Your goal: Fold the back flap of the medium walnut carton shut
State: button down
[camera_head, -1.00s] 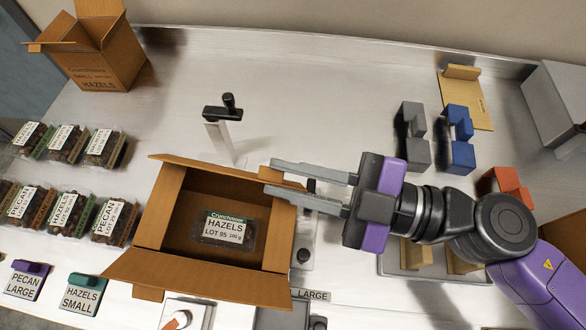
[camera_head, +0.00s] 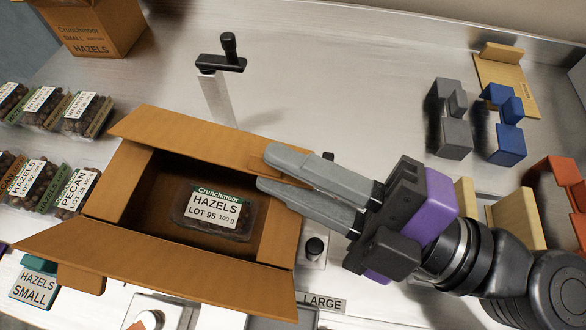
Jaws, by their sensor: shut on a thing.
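An open brown carton (camera_head: 278,235) stands in the middle foreground. A clear pack labelled HAZELS, LOT 95 (camera_head: 215,212) lies inside it. I see no walnut label on the carton. Its back flap (camera_head: 190,138) is open, a long strip along the far edge; its exact tilt is hard to tell. Its front flap (camera_head: 165,270) spreads outward toward me. My gripper (camera_head: 266,168) reaches in from the right, its grey fingers shut on the back flap's right end, one finger on the far side and one over the opening. The fingers hide that corner.
A black-topped post (camera_head: 222,65) stands just behind the carton. Nut packs (camera_head: 40,108) lie at left, and a small hazels carton (camera_head: 95,25) stands at back left. Grey (camera_head: 450,120) and blue (camera_head: 503,125) blocks stand at right. The back middle of the table is clear.

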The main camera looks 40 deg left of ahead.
dwell(0.3)
jog(key=c, duration=1.4)
grip_release()
jog(key=shift+o, duration=0.2)
jog(key=shift+r, duration=0.1)
